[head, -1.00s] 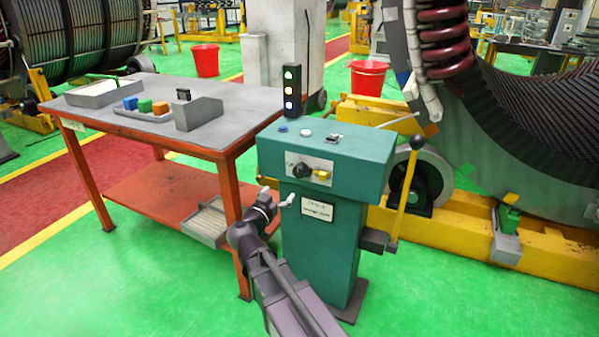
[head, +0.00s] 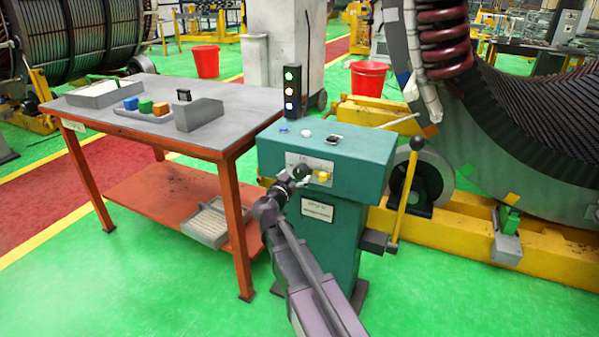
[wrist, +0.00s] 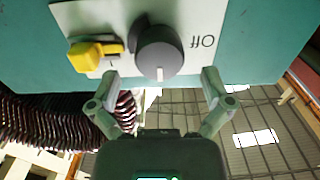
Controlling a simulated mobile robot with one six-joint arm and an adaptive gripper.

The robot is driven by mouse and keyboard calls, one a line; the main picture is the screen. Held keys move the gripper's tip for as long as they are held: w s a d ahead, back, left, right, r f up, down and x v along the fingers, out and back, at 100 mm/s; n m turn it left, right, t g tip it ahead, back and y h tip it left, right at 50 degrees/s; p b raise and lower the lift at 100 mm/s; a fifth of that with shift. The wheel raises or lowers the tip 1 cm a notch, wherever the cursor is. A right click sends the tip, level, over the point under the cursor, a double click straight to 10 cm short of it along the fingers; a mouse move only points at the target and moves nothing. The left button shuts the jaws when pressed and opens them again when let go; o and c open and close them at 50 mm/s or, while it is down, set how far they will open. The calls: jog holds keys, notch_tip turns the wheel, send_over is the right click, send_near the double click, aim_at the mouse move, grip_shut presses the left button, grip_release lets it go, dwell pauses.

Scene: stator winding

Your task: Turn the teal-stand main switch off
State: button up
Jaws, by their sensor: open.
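The teal stand (head: 330,225) stands at the centre of the head view, with a white switch plate on its upper front. My gripper (head: 296,176) is in front of that plate. The word "Off" shows upside down to the right of the knob. My gripper (wrist: 160,82) is open, with one fingertip on each side of the knob and slightly short of it. I cannot tell any contact. A yellow switch (wrist: 92,54) is left of the knob.
A signal light (head: 289,92) stands behind the stand. A yellow lever with a black knob (head: 408,190) is on the stand's right side. An orange-legged workbench (head: 135,90) is close on the left. Green floor is free in front.

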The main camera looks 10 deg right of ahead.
jog(key=shift+x, duration=1.45)
jog(key=c, duration=1.1)
